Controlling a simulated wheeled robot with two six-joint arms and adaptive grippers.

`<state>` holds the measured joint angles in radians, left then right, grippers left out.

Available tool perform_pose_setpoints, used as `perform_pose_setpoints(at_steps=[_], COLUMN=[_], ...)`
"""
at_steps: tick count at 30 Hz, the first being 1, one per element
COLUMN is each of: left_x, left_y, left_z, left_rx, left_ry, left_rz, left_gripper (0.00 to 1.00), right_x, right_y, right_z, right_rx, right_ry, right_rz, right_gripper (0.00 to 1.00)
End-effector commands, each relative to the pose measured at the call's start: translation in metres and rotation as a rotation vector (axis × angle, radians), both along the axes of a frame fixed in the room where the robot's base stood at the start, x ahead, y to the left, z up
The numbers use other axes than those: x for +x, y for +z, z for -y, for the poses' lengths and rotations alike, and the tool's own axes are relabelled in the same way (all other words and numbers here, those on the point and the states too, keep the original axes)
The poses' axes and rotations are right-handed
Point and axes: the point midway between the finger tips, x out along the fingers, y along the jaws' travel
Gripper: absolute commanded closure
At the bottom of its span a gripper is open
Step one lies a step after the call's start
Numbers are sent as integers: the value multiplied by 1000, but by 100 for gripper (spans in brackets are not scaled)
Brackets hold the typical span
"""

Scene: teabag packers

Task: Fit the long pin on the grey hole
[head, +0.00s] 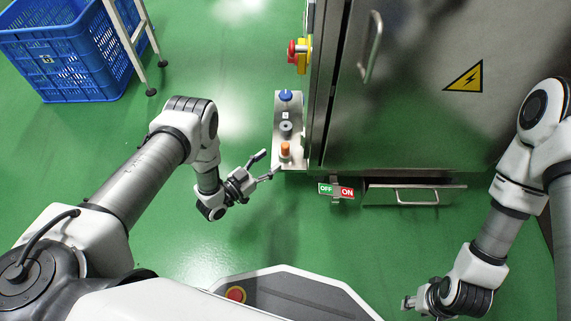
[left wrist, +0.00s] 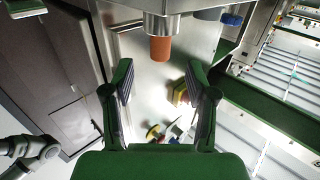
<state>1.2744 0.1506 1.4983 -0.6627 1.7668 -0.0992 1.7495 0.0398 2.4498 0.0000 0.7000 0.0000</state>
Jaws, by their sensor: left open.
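An orange-topped pin (head: 285,148) stands in a metal collar on the narrow steel panel (head: 277,155) beside the cabinet. It also shows in the left wrist view as an orange cylinder (left wrist: 160,49) at top centre. A dark grey round fitting (head: 286,129), seemingly the grey hole, sits just behind it on the panel. My left gripper (head: 268,163) is open and empty, just front-left of the pin. In the left wrist view its spread fingers (left wrist: 158,78) flank the space in front of the orange end, not touching it. My right gripper (head: 407,302) is at the bottom right, its fingers unclear.
A blue knob (head: 286,96) is at the panel's far end. A red emergency button on a yellow base (head: 303,54) sticks out from the steel cabinet (head: 430,120). An OFF/ON sign (head: 336,191) and a drawer (head: 412,195) are low in front. A blue crate (head: 70,55) stands far left.

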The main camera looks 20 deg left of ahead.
Motion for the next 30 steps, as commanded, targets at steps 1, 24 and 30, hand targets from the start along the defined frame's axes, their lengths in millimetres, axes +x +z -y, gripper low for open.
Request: perform_pose_setpoints(at_steps=[1, 24, 30], left_x=[5, 67, 67], left_y=[-2, -1, -1], left_z=[3, 36, 36], left_rx=[-3, -2, -2], left_ry=[-4, -1, -1], left_rz=[12, 6, 6], left_gripper=[43, 75, 100], right_x=[0, 2, 2], right_y=[-6, -44, -44], right_z=[0, 1, 1], right_rx=[0, -1, -1], right_ry=[0, -9, -9], right_rz=[1, 7, 6], right_gripper=[60, 60, 60])
